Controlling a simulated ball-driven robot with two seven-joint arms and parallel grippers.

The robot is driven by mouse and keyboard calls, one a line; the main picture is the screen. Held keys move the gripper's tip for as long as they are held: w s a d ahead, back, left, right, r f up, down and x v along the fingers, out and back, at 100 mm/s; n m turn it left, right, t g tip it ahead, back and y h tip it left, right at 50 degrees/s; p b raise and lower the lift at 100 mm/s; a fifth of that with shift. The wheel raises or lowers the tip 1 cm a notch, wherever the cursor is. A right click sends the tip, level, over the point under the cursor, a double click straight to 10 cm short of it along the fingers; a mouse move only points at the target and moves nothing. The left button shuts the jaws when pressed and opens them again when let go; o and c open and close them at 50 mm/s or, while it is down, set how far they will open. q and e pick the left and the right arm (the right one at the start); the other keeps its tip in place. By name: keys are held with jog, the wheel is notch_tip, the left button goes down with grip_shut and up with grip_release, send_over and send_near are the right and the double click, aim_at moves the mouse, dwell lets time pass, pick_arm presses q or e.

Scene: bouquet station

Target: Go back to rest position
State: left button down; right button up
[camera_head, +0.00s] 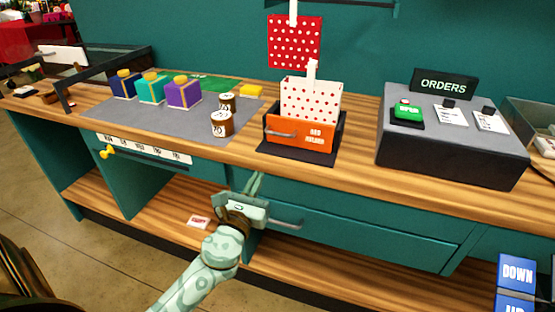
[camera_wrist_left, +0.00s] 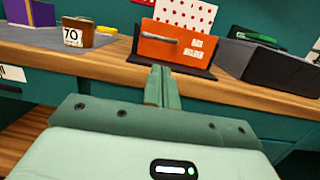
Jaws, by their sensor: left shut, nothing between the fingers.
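My left gripper (camera_head: 256,186) is shut and empty in the head view, in front of the counter's teal drawer fronts and below the countertop edge. In the left wrist view its fingers (camera_wrist_left: 158,86) are together, pointing toward the counter edge below the orange holder. The orange bag holder (camera_head: 300,132) stands on the counter with a white red-dotted bag (camera_head: 311,102) in it. It also shows in the left wrist view (camera_wrist_left: 170,45). My right gripper is in neither view.
The wooden counter (camera_head: 355,172) spans the view. A grey mat (camera_head: 120,112) bears blue, teal and purple boxes and two labelled cans (camera_head: 222,124). A grey orders console (camera_head: 450,150) stands right. A drawer handle (camera_head: 286,223) is close beside my left gripper. Open floor lies at lower left.

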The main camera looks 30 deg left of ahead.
pick_arm(q)
jog(key=shift+s, duration=0.15)
notch_tip(320, 180, down, 18)
jog(key=s+n+g+h, duration=0.15)
jog(key=n+g, duration=0.35)
jog(key=n, duration=0.7)
jog(key=s+d+f+n+g+h, duration=0.1)
jog(key=s+f+n+g, duration=0.25)
jog(key=s+f, duration=0.45)
jog(key=s+d+f+n+g+h, duration=0.15)
jog(key=s+f+n, duration=0.35)
jog(key=f, duration=0.6)
jog(key=s+d+f+n+g, duration=0.2)
jog(key=s+f+n+g, duration=0.1)
jog(key=s, duration=0.9)
jog(key=s+d+f+n+g, duration=0.2)
jog(key=s+f, duration=0.4)
jog(key=s, duration=0.6)
jog(key=s+d+f+n+g+p, duration=0.1)
jog(key=s+f+n+g, duration=0.3)
jog(key=s, duration=0.8)
jog(key=shift+s+d+f+h, duration=0.3)
jog(key=shift+d+f+h, duration=0.1)
jog(key=shift+d+f, duration=0.2)
